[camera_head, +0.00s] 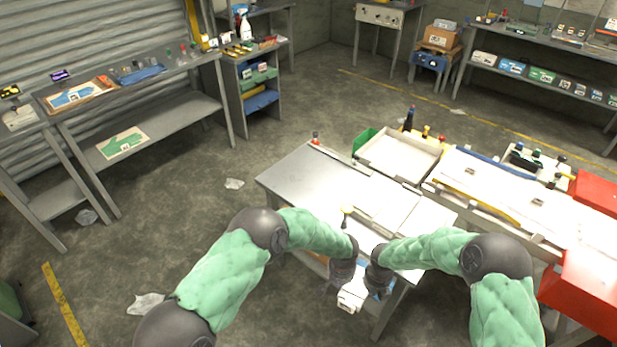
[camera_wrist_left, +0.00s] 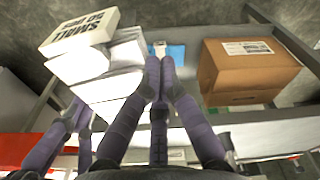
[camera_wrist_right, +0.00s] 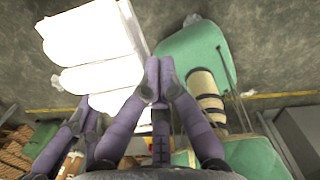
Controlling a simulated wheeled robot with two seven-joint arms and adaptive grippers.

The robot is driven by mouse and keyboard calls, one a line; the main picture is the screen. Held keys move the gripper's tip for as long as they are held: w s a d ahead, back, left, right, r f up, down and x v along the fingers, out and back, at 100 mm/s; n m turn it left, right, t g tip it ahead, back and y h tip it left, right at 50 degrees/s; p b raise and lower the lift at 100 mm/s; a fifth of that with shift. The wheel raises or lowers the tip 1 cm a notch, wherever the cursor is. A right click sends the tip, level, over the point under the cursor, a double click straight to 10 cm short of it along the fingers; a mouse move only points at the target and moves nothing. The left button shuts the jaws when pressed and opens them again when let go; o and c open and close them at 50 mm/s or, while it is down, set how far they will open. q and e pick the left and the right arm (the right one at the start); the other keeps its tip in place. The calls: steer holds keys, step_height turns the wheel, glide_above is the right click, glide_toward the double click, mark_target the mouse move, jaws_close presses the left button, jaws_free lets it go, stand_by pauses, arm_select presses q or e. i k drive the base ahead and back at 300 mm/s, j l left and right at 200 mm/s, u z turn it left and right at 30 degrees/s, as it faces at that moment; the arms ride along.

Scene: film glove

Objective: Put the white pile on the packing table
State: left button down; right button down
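The white pile, a stack of white packs with a printed "SMALL 50 pcs" face at one end, shows in the left wrist view (camera_wrist_left: 105,70) and the right wrist view (camera_wrist_right: 92,55). In the head view a small part of it (camera_head: 350,300) shows below my two grippers, at the front edge of a grey table (camera_head: 310,180). My left gripper (camera_wrist_left: 160,66) and right gripper (camera_wrist_right: 158,72) have their fingertips together, with the pile beside them rather than between their fingers. Whether they press on it is unclear. Which table is the packing table is not labelled.
The grey table holds white panels (camera_head: 380,200) and a white tray (camera_head: 400,155). Its left part is bare. A brown carton (camera_wrist_left: 248,68) sits on a shelf in the left wrist view. Red bins (camera_head: 585,290) stand at right. Floor at left is mostly open, with crumpled scraps.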

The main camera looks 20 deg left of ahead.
mark_target(312, 179)
steer(key=i+j, duration=0.15)
steer(key=j, duration=0.35)
steer(key=i+j+z, duration=0.15)
steer(key=j, duration=0.85)
steer(key=i+j+z, duration=0.15)
steer(key=i+j, duration=0.25)
steer(key=j, duration=0.15)
steer(key=i, duration=0.75)
